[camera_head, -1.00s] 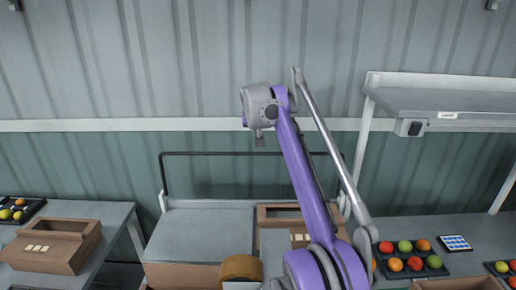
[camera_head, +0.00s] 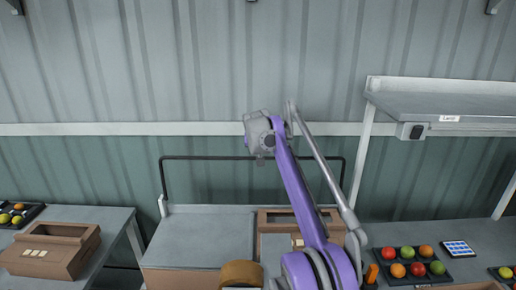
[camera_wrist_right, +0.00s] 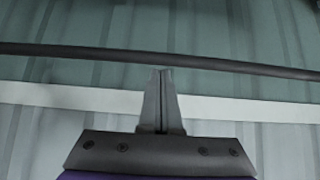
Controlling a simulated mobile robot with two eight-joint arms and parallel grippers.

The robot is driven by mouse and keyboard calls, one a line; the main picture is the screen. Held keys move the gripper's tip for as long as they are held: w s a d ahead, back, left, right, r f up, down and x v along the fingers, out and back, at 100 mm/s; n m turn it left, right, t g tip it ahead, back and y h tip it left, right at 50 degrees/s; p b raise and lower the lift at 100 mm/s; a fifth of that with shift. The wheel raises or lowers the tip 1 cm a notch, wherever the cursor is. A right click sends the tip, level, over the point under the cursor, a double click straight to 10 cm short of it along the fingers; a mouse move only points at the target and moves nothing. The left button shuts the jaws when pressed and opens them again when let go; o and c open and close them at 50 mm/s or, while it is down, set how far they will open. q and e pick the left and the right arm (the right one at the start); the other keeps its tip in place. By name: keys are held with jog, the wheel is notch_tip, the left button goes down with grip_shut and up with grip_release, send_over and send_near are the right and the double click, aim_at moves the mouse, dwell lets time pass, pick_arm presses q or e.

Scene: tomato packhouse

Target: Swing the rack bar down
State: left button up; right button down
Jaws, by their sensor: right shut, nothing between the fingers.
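The rack bar (camera_head: 215,158) is a thin black tube standing upright at the back of the rack. Its top runs level, with a leg down at each end. In the right wrist view the bar (camera_wrist_right: 80,51) crosses the whole picture. My right gripper (camera_head: 261,161) points down, and its tips overlap the bar's top run in the head view. In the right wrist view its fingers (camera_wrist_right: 160,72) are together and empty, with tips right by the bar's lower edge. I cannot tell whether they touch it. My left gripper is not in view.
A shelf (camera_head: 440,103) stands at the right, above a tray of tomatoes (camera_head: 391,254). A side table with a box (camera_head: 50,252) is at the left.

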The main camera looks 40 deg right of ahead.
jog(key=shift+s+a, duration=0.3)
jog(key=shift+s, duration=0.15)
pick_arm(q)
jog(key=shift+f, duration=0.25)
pick_arm(e)
jog(key=shift+a+f, duration=0.1)
jog(key=shift+a, duration=0.05)
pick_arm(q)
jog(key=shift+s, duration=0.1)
pick_arm(e)
jog(key=shift+s, duration=0.1)
jog(key=shift+s+a+f+b, duration=0.1)
jog(key=shift+s+a+b, duration=0.15)
jog(key=shift+b, duration=0.2)
pick_arm(q)
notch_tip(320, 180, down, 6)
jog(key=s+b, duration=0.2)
jog(key=b, duration=0.2)
pick_arm(e)
jog(key=s+a+f+t+h, duration=0.2)
jog(key=s+a+f, duration=0.6)
jog(key=s+a, duration=0.3)
jog(key=shift+s, duration=1.1)
